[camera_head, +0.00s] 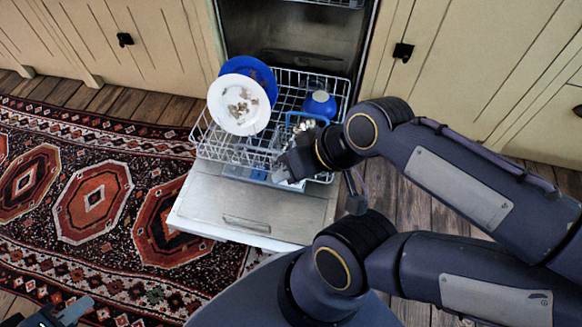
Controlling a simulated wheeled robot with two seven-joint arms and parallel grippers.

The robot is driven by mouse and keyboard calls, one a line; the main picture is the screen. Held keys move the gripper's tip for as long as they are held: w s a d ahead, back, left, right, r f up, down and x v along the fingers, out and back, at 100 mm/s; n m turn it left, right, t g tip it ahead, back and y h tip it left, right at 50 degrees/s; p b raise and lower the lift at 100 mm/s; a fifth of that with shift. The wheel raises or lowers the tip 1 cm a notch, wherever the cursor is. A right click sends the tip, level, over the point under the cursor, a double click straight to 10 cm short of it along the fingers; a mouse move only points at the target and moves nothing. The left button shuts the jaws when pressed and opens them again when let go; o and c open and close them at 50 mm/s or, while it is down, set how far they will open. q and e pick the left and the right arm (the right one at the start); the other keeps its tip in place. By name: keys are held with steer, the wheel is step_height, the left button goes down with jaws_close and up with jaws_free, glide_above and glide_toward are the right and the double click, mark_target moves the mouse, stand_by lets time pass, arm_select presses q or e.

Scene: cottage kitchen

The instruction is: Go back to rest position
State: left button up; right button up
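My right arm reaches in from the right. Its gripper (287,168) is over the front right part of the dishwasher's lower rack (213,146), and its fingers are too small and dark to tell open from shut. Whether it touches the rack or the items there, I cannot tell. My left gripper (74,311) shows only in part at the bottom left corner, over the rug and away from the dishwasher. Its finger opening is not clear.
The dishwasher door (245,205) lies folded down, with the rack out above it. A soiled white plate (240,104), a blue plate (252,67) and a blue mug (320,103) are in the rack. A patterned rug (95,200) covers the open floor at left.

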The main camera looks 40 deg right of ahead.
step_height(320, 180, up, 34)
steer(key=p, duration=3.3)
steer(key=shift+f, duration=0.25)
steer(key=shift+c, duration=0.4)
